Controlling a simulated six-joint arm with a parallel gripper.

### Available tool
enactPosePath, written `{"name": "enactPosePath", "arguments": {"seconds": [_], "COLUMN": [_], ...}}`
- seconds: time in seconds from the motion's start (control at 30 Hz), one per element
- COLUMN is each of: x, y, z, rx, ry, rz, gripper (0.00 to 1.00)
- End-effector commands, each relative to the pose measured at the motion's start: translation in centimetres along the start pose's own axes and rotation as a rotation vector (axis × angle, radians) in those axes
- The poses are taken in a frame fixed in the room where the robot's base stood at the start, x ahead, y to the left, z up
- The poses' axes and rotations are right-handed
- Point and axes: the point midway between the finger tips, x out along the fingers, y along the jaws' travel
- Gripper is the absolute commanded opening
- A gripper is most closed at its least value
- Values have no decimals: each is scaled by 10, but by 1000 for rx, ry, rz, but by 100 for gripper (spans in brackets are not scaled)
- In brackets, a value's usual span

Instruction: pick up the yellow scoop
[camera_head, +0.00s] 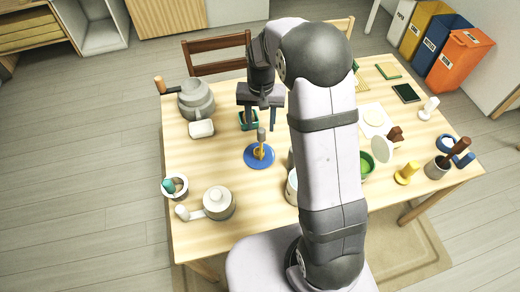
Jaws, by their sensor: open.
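A small yellow piece (258,153) with a grey upright end shows on the round blue plate (250,161) near the middle of the table. Another yellow object (407,172), with a short stem and wider base, stands at the right of the table. Both are too small for me to tell surely which is the scoop. My gripper (260,124) points down with its two dark fingers apart. It appears empty, just above the blue plate in the picture; its height is hard to judge. My arm hides part of the table's middle.
A dark green container (248,120) sits behind the left finger. A grey pot (196,100) and white box (201,129) stand at back left. A lidded pot (219,203) and small bowl (174,187) are at front left. A green bowl (367,166) is right of my arm.

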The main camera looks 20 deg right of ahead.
Motion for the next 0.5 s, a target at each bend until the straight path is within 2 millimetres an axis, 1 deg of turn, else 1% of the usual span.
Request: {"name": "enactPosePath", "arguments": {"seconds": [0.13, 0.33, 0.5], "x": [3, 18, 22], "y": [0, 1, 0], "z": [0, 1, 1], "rx": [1, 0, 0], "ry": [-3, -3, -1], "rz": [1, 1, 1], "gripper": [42, 42, 42]}}
